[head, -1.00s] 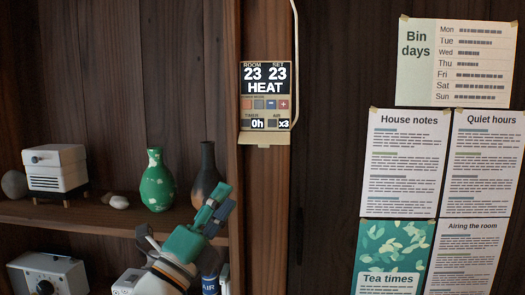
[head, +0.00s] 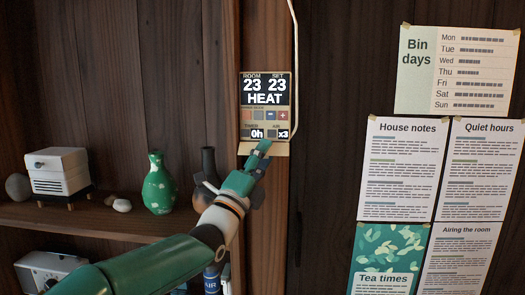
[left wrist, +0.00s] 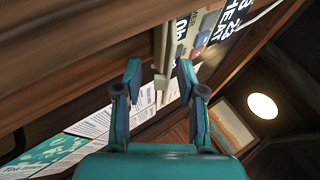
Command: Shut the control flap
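The control panel (head: 265,100) is on the wooden post in the head view, reading ROOM 23, SET 23 and HEAT. Its beige flap (head: 281,149) hangs open at the bottom edge, leaving the buttons and the timer and air rows uncovered. My left gripper (head: 263,147) is in front of the flap and hides its middle. In the left wrist view my left gripper (left wrist: 159,68) is open, with a beige edge of the flap (left wrist: 160,82) showing between the fingers. I cannot tell whether a finger touches it. My right gripper is not in view.
A white cable (head: 295,70) runs down beside the panel. Paper notices (head: 402,168) hang on the right wall. The left shelf (head: 110,215) holds a green vase (head: 158,185), a dark vase (head: 207,170) and a small white appliance (head: 60,172).

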